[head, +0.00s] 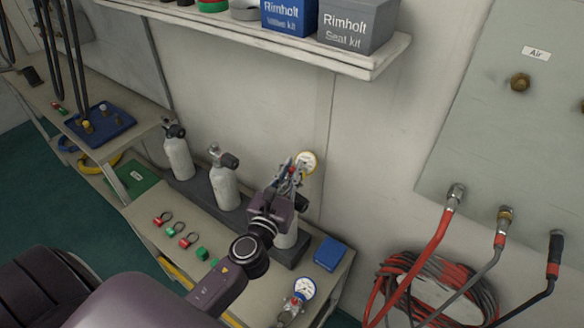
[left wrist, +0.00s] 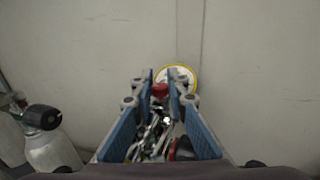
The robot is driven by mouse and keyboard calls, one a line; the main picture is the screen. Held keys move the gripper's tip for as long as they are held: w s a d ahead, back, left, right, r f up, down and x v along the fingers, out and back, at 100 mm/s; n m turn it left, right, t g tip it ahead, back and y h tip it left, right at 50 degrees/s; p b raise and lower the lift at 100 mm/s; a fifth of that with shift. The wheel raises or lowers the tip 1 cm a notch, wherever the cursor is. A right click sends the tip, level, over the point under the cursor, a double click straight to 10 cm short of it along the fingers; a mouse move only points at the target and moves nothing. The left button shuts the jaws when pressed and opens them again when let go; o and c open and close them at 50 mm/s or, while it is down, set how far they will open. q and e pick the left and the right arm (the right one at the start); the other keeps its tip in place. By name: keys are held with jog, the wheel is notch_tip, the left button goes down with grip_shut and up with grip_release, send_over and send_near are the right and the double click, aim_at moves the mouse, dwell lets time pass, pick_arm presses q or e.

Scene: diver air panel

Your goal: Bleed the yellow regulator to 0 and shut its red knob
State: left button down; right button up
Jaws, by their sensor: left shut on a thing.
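The yellow regulator shows as a yellow-rimmed round gauge (head: 307,162) on top of the rightmost cylinder, near the wall. The gauge also shows in the left wrist view (left wrist: 190,76), partly behind a finger; its needle is too small to read. Its red knob (left wrist: 160,90) sits between the fingertips in the left wrist view. My left gripper (head: 291,169) is shut on the red knob, just in front of the gauge. Metal fittings of the regulator (left wrist: 165,133) show between the blue finger pads. My right gripper is not in view.
Two grey cylinders (head: 224,186) (head: 179,157) stand left of the arm. A blue-rimmed gauge (head: 304,289) and a blue box (head: 331,254) are on the bench's right end. A shelf (head: 270,38) overhangs above. Red and black hoses (head: 435,292) hang at right.

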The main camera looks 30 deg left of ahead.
pick_arm(q)
jog(key=shift+m+h, duration=0.9)
jog(key=shift+h, duration=0.3)
jog(key=shift+a+f+m+h+b, duration=0.1)
jog(key=shift+m+h+b, duration=0.35)
jog(key=shift+h, duration=0.35)
jog(key=m+g+h+b, duration=0.1)
jog(key=m+h+b, duration=0.2)
jog(key=b, duration=0.3)
jog(key=m+g+h+b, duration=0.2)
jog(key=m+h+b, duration=0.1)
jog(key=h+b, duration=0.2)
jog(key=shift+f+h+b, duration=0.15)
jog(key=shift+h+b, duration=0.25)
jog(key=shift+h, duration=0.2)
jog(key=shift+r+m+g+h+b, duration=0.25)
jog(key=shift+m+g+h+b, duration=0.3)
jog(key=shift+b, duration=0.4)
jog(key=c, duration=1.9)
grip_release()
jog(key=v, duration=1.2)
